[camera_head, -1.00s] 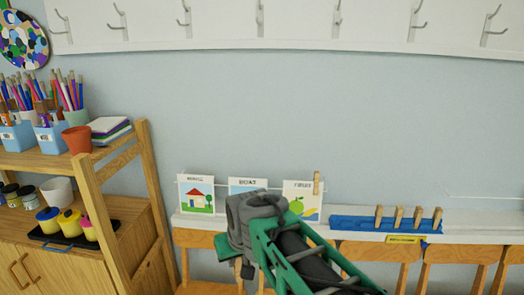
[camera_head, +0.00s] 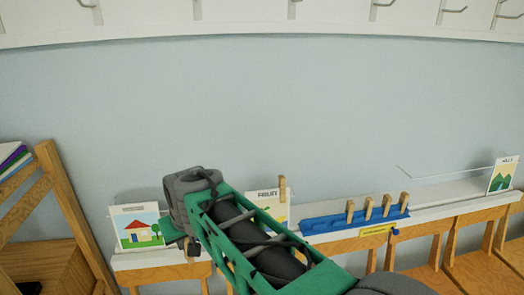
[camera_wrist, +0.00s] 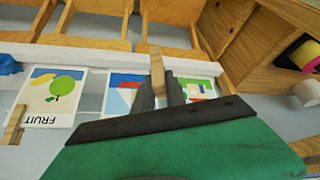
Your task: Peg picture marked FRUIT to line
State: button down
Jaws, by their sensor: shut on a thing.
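The FRUIT picture (camera_head: 256,198) stands at the ledge, partly behind my arm in the head view. The wrist view shows it whole, with a green fruit (camera_wrist: 51,97). A wooden peg (camera_head: 282,188) sits on its top corner; whether it also grips the line is not clear. The thin line (camera_head: 452,176) shows at the right above the ledge. My gripper (camera_wrist: 165,92) points down in front of the BOAT picture (camera_wrist: 118,95), between the house and FRUIT pictures. It is shut on a wooden peg (camera_wrist: 157,64). In the head view my wrist hides the BOAT picture.
The house picture (camera_head: 136,230) stands left of my gripper. A blue rack (camera_head: 325,223) with several upright pegs lies on the white ledge (camera_head: 437,192). A hill picture (camera_head: 502,176) is far right. Wooden chairs (camera_head: 452,232) line the ledge; a shelf (camera_head: 62,200) stands left.

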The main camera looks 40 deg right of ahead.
jog(key=w+d+r+m+g+h+p, duration=0.1)
jog(key=w+d+r+m+p, duration=0.2)
jog(key=d, duration=0.6)
jog(key=w+d+r+p, duration=0.2)
jog(key=d+r+p, duration=0.25)
jog(key=d, duration=0.45)
jog(key=w+d+r+m+g+h+p, duration=0.1)
jog(key=w+d+r+m+p, duration=0.15)
jog(key=d+r, duration=0.45)
notch_tip(320, 180, down, 12)
jog(key=d+b, duration=0.1)
jog(key=b, duration=0.6)
jog(key=shift+w+d+n, duration=0.2)
jog(key=shift+d+n, duration=0.1)
jog(key=shift+n, duration=0.05)
jog(key=c, duration=1.3)
grip_release()
jog(key=shift+o, duration=1.2)
